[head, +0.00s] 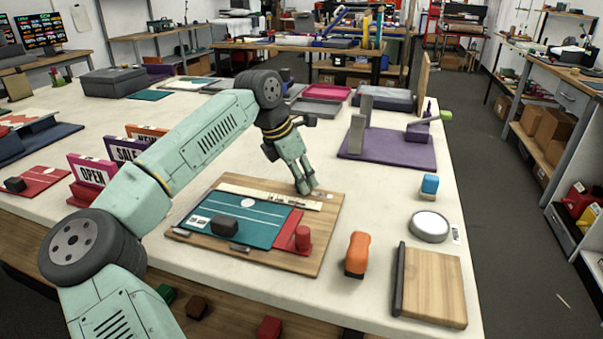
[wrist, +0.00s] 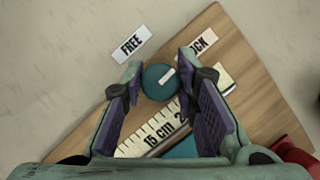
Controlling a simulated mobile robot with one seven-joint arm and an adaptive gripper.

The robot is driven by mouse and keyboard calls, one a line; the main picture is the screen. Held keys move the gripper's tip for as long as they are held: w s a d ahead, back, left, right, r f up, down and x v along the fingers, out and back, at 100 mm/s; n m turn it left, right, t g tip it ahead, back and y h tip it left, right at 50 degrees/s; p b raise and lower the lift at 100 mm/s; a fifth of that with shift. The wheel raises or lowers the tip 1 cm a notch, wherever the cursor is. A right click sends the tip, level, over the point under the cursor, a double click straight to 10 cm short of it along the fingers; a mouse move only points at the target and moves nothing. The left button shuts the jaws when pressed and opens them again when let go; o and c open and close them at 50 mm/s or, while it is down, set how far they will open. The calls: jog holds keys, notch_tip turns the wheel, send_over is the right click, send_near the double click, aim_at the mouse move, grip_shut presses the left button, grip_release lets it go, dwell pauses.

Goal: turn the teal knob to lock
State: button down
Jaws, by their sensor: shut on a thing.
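The round teal knob (wrist: 155,86) sits on a wooden board (head: 327,220), near its far edge. In the wrist view its pale mark lies on the upper right part and slants up to the right. A FREE label (wrist: 131,44) is at its upper left and a LOCK label (wrist: 199,46), partly covered by a finger, at its upper right. My gripper (head: 308,190) points down at the board, its fingertips on either side of the knob (wrist: 160,70), shut on it. In the head view the fingers hide the knob.
The board also holds a ruler strip (head: 270,194), a teal panel (head: 262,228) with a dark block (head: 225,224), and a red knob (head: 303,238). An orange object (head: 357,254) and a wooden slab (head: 433,287) stand to the right. A purple base (head: 388,150) is behind.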

jog(key=shift+m, duration=0.4)
jog(key=c, duration=1.3)
grip_release()
jog(key=v, duration=1.2)
jog(key=shift+w, duration=0.2)
